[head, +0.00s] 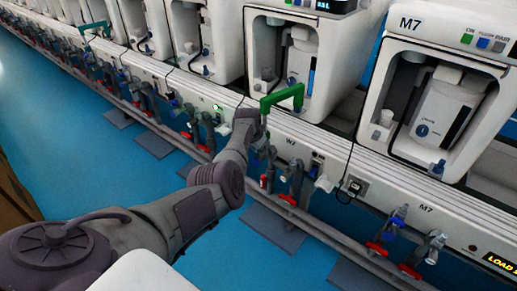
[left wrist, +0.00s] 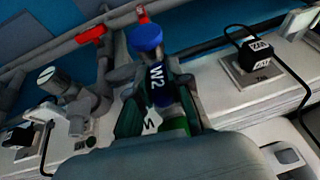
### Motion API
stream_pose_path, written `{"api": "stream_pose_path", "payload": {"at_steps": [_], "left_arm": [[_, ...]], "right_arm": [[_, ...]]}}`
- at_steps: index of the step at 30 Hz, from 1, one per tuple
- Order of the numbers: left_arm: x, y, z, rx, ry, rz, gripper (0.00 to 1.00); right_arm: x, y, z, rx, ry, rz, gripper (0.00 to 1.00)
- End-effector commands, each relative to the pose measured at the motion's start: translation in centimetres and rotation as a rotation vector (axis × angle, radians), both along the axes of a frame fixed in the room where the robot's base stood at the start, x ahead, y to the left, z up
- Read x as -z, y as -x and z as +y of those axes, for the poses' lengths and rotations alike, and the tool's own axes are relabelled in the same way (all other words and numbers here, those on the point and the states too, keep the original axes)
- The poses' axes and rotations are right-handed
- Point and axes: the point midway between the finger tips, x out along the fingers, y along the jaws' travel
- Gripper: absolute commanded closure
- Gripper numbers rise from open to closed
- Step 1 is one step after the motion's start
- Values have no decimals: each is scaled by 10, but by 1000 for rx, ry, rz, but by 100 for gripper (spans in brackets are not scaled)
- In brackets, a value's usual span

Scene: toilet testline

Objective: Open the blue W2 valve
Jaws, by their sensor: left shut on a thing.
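In the left wrist view the W2 valve has a blue round cap (left wrist: 146,37) and a dark blue body marked "W2" (left wrist: 157,84). My left gripper (left wrist: 158,108) has its dark green fingers on either side of this body and is shut on it. The arm and gripper hide much of the valve there. My right gripper is in neither view.
A grey valve (left wrist: 76,105) and a red handle (left wrist: 90,35) are close on the left in the wrist view. A black box with a cable (left wrist: 256,62) is on the right. Blue floor (head: 80,140) is open at left.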

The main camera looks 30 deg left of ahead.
Motion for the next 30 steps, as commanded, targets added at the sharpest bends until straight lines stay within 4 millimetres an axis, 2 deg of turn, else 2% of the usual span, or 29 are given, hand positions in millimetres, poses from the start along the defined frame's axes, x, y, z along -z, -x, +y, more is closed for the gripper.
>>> {"api": "stream_pose_path", "payload": {"at_steps": [9,25,26,27,30], "left_arm": [[2,1,1,-1,111,13,100],[2,1,0,1,131,14,100],[2,1,0,1,131,15,76],[2,1,0,0,130,15,71],[2,1,0,1,130,13,71]], "right_arm": [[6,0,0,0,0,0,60],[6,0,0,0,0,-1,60],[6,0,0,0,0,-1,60],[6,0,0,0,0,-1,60],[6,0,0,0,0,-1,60]]}}
